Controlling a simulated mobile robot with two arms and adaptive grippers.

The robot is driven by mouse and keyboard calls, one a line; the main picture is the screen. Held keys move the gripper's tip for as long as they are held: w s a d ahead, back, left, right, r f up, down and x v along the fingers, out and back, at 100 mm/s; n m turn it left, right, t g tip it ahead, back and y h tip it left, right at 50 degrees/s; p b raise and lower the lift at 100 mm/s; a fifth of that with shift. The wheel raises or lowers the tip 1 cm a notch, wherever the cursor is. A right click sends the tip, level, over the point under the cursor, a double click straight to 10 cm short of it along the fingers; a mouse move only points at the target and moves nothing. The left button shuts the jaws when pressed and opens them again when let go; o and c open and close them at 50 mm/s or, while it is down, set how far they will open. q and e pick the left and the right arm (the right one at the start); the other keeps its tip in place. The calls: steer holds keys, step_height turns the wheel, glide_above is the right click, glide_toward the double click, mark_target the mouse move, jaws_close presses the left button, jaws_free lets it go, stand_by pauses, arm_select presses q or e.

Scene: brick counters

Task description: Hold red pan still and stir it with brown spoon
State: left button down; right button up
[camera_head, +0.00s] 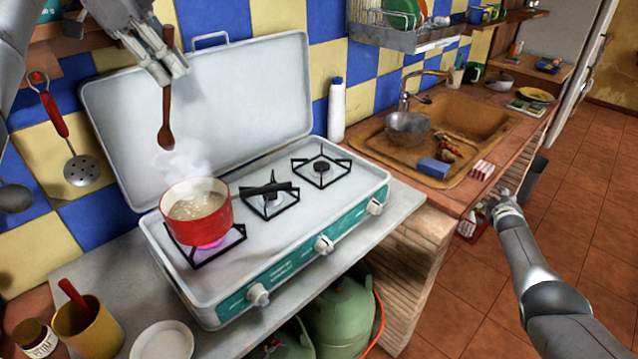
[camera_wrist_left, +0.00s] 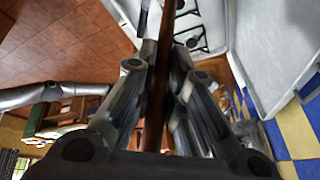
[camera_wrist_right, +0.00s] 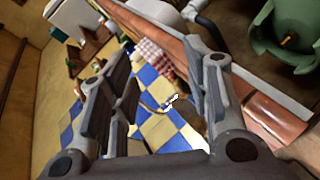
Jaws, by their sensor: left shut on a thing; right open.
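A red pan (camera_head: 197,212) with pale, steaming contents stands on the left burner of the stove, over a purplish glow. The brown spoon (camera_head: 167,112) hangs bowl down above and to the left of the pan, clear of it. My left gripper (camera_head: 172,72) is shut on the spoon's handle. The spoon's brown handle (camera_wrist_left: 157,75) also shows between the fingers of my left gripper (camera_wrist_left: 158,60) in the left wrist view. My right gripper (camera_head: 507,207) is open and empty, beyond the front edge of the sink counter, far right of the pan. It also shows open in the right wrist view (camera_wrist_right: 158,85).
The raised stove lid (camera_head: 215,105) stands behind the burners. A yellow mug (camera_head: 90,330) and a white plate (camera_head: 162,341) sit at front left. A white bottle (camera_head: 337,110) stands right of the lid. The two other burners are empty.

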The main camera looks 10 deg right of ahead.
steer(key=w+a+r+n+t+y, duration=0.3)
steer(key=w+a+r+n+t, duration=0.2)
steer(key=w+a+r+n, duration=0.45)
steer(key=w+a+r+n+t+y, duration=0.1)
steer(key=a+r+n+t+y, duration=0.1)
steer(key=a+r+n+y, duration=0.45)
steer(key=w+a+r+n+t+y, duration=0.15)
steer(key=a+n+y, duration=0.35)
steer(key=a, duration=0.5)
steer(key=n+g+y, duration=1.2)
steer(key=n+g, duration=0.7)
steer(key=n, duration=0.8)
glide_toward(256, 189)
steer(key=shift+h, duration=0.25)
steer(key=a, duration=0.8)
steer(key=shift+w+a+r, duration=0.25)
steer(key=shift+a, duration=0.05)
jaws_close()
